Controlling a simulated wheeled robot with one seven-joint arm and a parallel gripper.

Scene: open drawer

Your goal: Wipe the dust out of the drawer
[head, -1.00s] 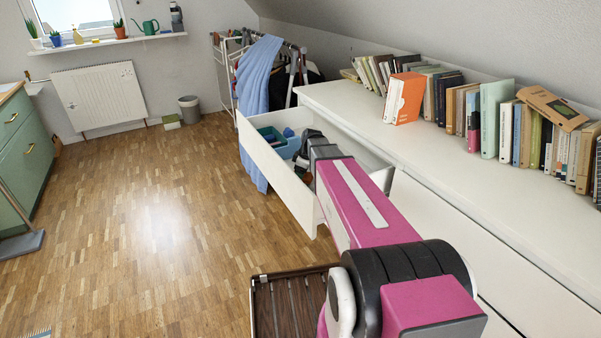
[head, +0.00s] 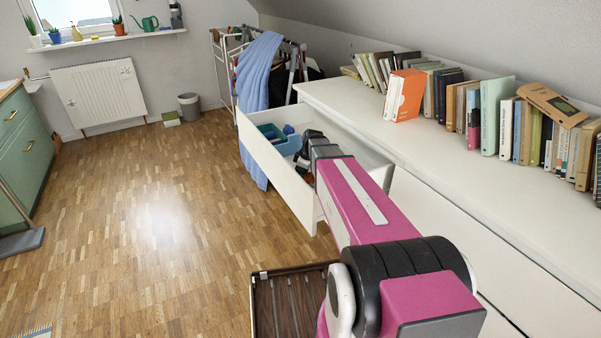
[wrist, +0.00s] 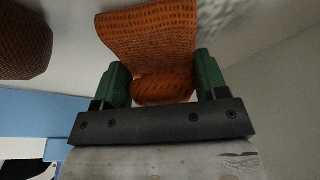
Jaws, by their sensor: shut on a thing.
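The white drawer (head: 275,165) stands open from the long white dresser. My gripper (wrist: 160,74) is inside it, shut on an orange textured cloth (wrist: 150,30) that spreads out beyond the green fingers in the wrist view. In the head view my arm reaches over the drawer's near end and hides much of its inside. The pale drawer floor and a side wall (wrist: 285,105) show around the cloth. I cannot make out dust, or whether the cloth touches the floor.
A blue tray (head: 290,146) with things in it sits at the drawer's far end; its edge (wrist: 35,108) shows left in the wrist view. A dark brown textured thing (wrist: 22,42) lies left of the cloth. Books (head: 495,115) line the dresser top.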

